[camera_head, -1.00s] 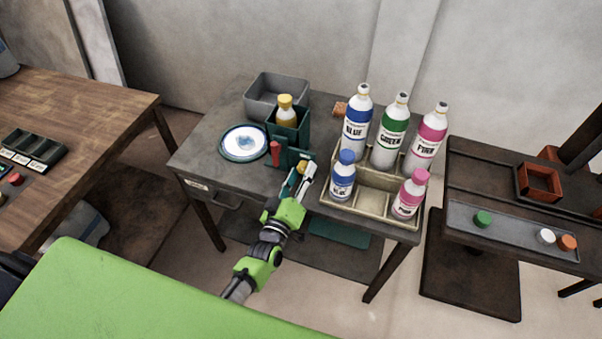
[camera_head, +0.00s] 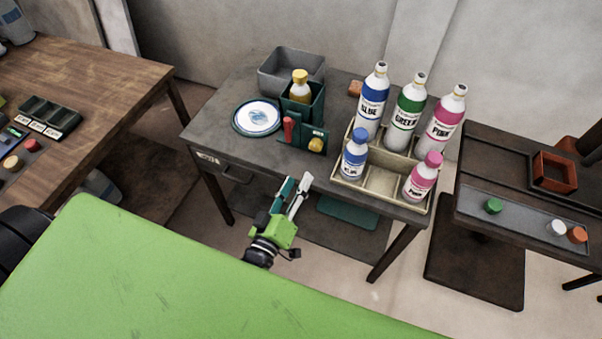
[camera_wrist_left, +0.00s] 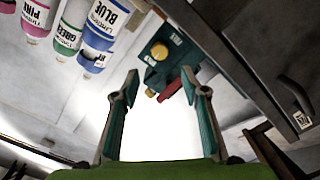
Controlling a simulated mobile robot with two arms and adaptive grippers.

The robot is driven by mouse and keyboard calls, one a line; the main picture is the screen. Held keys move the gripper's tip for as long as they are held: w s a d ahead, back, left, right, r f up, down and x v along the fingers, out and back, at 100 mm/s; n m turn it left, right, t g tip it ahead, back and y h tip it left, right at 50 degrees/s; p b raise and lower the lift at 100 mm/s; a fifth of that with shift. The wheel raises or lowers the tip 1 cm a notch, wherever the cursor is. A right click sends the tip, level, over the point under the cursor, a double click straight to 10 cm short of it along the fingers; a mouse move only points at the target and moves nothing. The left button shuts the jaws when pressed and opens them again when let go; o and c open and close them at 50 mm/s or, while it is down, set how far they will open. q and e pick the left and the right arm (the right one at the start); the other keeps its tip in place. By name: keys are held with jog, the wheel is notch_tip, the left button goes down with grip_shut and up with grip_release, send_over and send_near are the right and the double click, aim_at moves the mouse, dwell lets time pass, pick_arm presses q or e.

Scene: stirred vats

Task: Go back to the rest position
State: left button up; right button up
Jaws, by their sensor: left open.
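My left gripper (camera_head: 294,188) is in front of the near edge of the grey table (camera_head: 225,130), empty and apart from everything on it. In the left wrist view its two fingers (camera_wrist_left: 162,95) stand wide apart with nothing between them. Beyond them the wrist view shows the green holder (camera_wrist_left: 178,55) with its red and yellow parts. In the head view this holder (camera_head: 313,135) stands on the table, with a yellow-capped bottle (camera_head: 300,88) in its rear part. My right gripper is not in view.
A beige crate (camera_head: 385,180) holds blue, green and pink bottles. A white-and-blue plate (camera_head: 257,117) and a grey bin (camera_head: 318,68) are on the same table. A wooden table (camera_head: 95,85) stands left, a dark bench (camera_head: 500,180) right. Open floor lies below the gripper.

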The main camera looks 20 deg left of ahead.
pick_arm(q)
jog(key=shift+s+f, duration=0.1)
dwell(0.5)
jog(key=s+f+m+g+h, duration=0.1)
jog(key=s+f+m+g, duration=0.4)
jog(key=f, duration=0.8)
jog(key=s+f+m+g, duration=0.1)
jog(key=s+f+g, duration=0.2)
jog(key=s+f, duration=0.7)
jog(key=s+a+f+m+g, duration=0.2)
jog(key=s+a+f+g, duration=0.1)
jog(key=s+f, duration=0.6)
jog(key=s+a+f+m+g+y, duration=0.1)
jog(key=s+f+g, duration=0.5)
jog(key=s, duration=0.8)
notch_tip(320, 180, down, 3)
jog(key=shift+s+a+f+m+y, duration=0.1)
jog(key=shift+s+a+m+y, duration=0.2)
jog(key=shift+a+m, duration=0.65)
